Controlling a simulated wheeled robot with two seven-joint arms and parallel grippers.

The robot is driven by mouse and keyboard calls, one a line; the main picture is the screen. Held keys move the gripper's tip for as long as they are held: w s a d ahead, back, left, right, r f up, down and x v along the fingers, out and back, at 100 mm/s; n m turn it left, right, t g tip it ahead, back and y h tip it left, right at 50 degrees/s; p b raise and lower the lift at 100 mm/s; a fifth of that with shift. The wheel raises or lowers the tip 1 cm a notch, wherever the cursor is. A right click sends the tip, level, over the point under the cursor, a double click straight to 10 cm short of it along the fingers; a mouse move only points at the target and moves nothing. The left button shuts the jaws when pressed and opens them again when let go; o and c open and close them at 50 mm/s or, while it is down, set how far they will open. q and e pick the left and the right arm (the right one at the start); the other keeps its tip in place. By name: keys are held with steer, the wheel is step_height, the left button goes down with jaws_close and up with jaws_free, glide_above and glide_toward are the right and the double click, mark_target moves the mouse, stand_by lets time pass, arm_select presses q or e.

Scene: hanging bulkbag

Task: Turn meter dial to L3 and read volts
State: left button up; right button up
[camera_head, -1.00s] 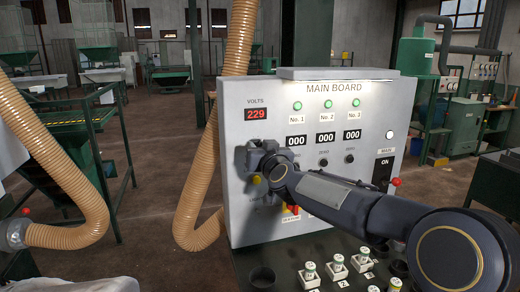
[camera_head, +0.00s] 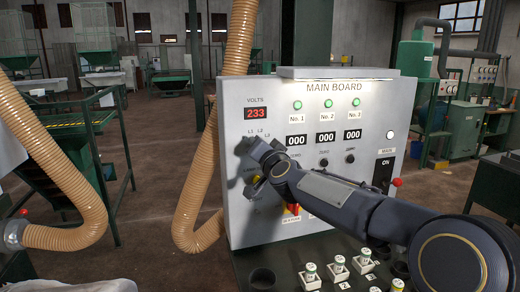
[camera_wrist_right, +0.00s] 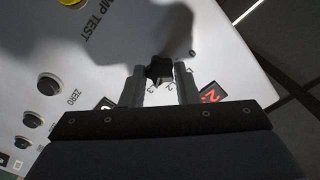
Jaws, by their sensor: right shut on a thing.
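The main board (camera_head: 232,110) is a light grey panel with a red volts display (camera_head: 256,113) reading 233. The meter dial is a small black star-shaped knob (camera_wrist_right: 159,69) in the right wrist view, with marks around it; parts of L2 and L3 show on the near side. My right gripper (camera_wrist_right: 160,74) is shut on the knob, one finger on each side. In the head view the right gripper (camera_head: 252,165) and wrist cover the dial. L1 and L2 labels show just above it. Which mark the knob points to I cannot tell. My left gripper is not in view.
The board also has green lamps (camera_head: 327,104), 000 counters (camera_head: 325,140), zero knobs (camera_head: 323,162), an ON switch (camera_head: 384,175) and a red-yellow switch (camera_head: 292,209) below my wrist. A tan hose (camera_head: 190,200) hangs at the left.

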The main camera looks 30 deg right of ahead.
stand_by(0.5)
steer(key=o, duration=1)
steer(key=shift+s, duration=0.1)
steer(key=v, duration=0.7)
steer(key=shift+s, duration=0.35)
steer(key=s+a+f+n+g+y, duration=0.4)
steer(key=s+a+f+n+y, duration=0.25)
steer(key=s+a+f, duration=0.4)
steer(key=s+a+f+n+g, duration=0.1)
steer(key=s+f+g, duration=0.1)
steer(key=s+f, duration=0.3)
steer(key=s+a+f+n+g+y, duration=0.1)
steer(key=s+a+f+g, duration=0.1)
steer(key=s+f, duration=0.3)
steer(key=s+a+f+n+g, duration=0.1)
steer(key=s+f+g, duration=0.2)
steer(key=s, duration=0.6)
steer(key=shift+a+f+g+y, duration=0.15)
steer(key=shift+f+g+y, duration=0.05)
steer(key=shift+f, duration=0.4)
steer(key=shift+a+f+g+y, duration=0.15)
steer(key=shift+f+g, duration=0.05)
steer(key=shift+f, duration=0.4)
